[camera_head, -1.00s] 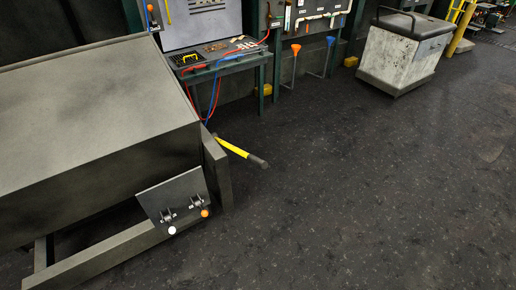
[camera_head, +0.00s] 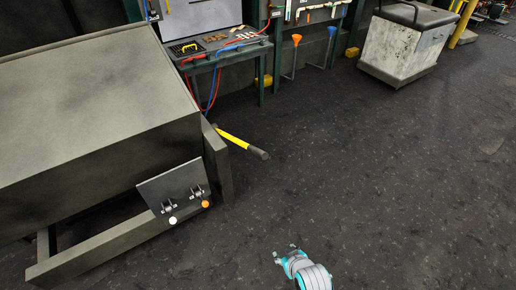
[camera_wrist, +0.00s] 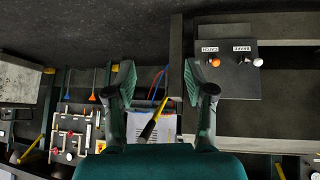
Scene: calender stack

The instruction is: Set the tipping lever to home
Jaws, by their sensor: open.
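The yellow lever with a black grip (camera_head: 240,146) sticks out from the right side of the big grey tilted bin (camera_head: 85,90). I take it for the tipping lever. In the wrist view the lever (camera_wrist: 154,120) shows between my fingers, farther off. My gripper (camera_wrist: 160,82) is open and empty, with its two dark green fingers apart. In the head view part of my arm (camera_head: 303,272) shows at the bottom, to the lower right of the lever and clear of it.
A grey plate (camera_head: 172,188) on the bin's frame carries two small levers, one with a white knob (camera_head: 172,220), one with an orange knob (camera_head: 205,204). A workbench (camera_head: 225,52) stands behind, a pale cart (camera_head: 405,45) at the back right. The dark floor at right is clear.

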